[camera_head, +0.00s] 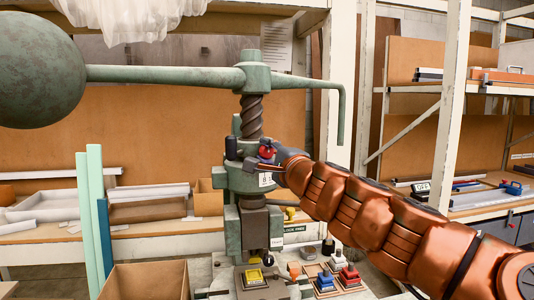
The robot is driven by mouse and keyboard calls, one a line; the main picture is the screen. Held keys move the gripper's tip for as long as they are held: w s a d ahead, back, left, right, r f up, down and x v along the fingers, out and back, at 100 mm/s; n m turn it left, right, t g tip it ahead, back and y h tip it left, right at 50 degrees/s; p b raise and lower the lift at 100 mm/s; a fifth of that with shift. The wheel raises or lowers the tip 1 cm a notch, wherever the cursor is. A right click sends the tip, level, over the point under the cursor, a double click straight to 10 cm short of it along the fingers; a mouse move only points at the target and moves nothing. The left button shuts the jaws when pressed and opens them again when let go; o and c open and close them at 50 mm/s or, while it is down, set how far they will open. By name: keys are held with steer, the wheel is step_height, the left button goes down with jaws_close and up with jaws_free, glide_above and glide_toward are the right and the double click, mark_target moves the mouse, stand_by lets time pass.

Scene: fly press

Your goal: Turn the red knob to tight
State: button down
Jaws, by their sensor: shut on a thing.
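The red knob (267,152) shows on the front of the green fly press (232,178), just below the press's screw. My gripper (268,160) is at the knob, its dark fingers around it and shut on it. My copper-coloured arm comes in from the lower right and hides part of the press body. A small white label (265,180) sits just below the gripper. Its lettering is too small to read, so I cannot tell how far the knob is turned.
The press's long handle (165,75) with a big green ball (40,70) reaches left above. An open cardboard box (145,281) stands at the lower left, beside upright pale green strips (95,205). Small coloured tools (325,281) stand on the bench. Shelving (450,110) stands at right.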

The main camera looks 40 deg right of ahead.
mark_target(269, 153)
steer(key=c, duration=0.8)
jaws_free()
steer(key=shift+v, duration=4.25)
steer(key=shift+a+r, duration=0.1)
steer(key=shift+r, duration=0.15)
steer(key=shift+f, duration=0.2)
